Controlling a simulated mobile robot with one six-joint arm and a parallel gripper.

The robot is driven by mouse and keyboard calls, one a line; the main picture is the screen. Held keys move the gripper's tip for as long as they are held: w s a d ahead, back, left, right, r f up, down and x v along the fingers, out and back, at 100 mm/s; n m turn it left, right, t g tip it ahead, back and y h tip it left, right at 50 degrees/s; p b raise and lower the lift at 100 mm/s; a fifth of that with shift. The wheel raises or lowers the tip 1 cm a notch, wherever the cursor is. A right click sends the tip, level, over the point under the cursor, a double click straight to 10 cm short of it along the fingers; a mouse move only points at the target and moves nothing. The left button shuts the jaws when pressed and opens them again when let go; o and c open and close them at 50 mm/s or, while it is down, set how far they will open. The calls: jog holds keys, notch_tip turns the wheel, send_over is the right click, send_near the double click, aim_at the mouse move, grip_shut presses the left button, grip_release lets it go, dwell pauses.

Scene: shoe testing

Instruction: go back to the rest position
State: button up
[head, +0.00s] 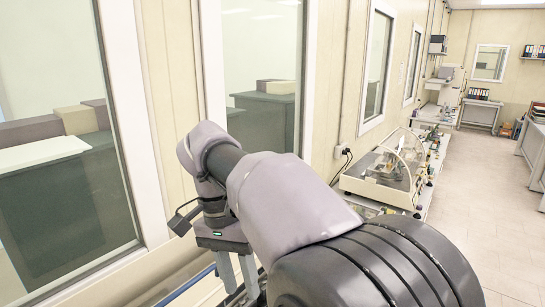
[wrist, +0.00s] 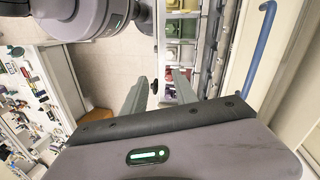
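My gripper (head: 240,284) hangs below the bent arm in the head view, near the windowed wall, with its two fingers pointing down. In the wrist view my gripper (wrist: 160,80) shows its two fingers spread apart. Nothing is held between them; floor and part of a rack show in the gap. The arm's large forearm and black joint cover the lower middle of the head view and hide what lies behind them.
A bench along the wall carries a machine with a clear cover (head: 385,175). A rack with coloured items (wrist: 180,30) and a blue rail (wrist: 262,45) show in the wrist view. Windows (head: 60,130) line the left wall. The floor (head: 490,200) at right is clear.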

jog(key=s+d+f+t+y+b, duration=0.1)
jog(key=s+d+f+b, duration=0.4)
jog(key=f+b, duration=0.5)
jog(key=s+d+f+t+y+b, duration=0.1)
jog(key=s+d+f+t+b, duration=0.3)
jog(key=f+b, duration=0.6)
jog(key=s+d+f+t+y+b, duration=0.2)
jog(key=s+d+f+b, duration=0.5)
jog(key=f, duration=1)
jog(key=b, duration=0.3)
jog(key=shift+n+t, duration=0.3)
jog(key=shift+n, duration=0.1)
jog(key=shift+d+b, duration=0.2)
jog(key=shift+b, duration=0.1)
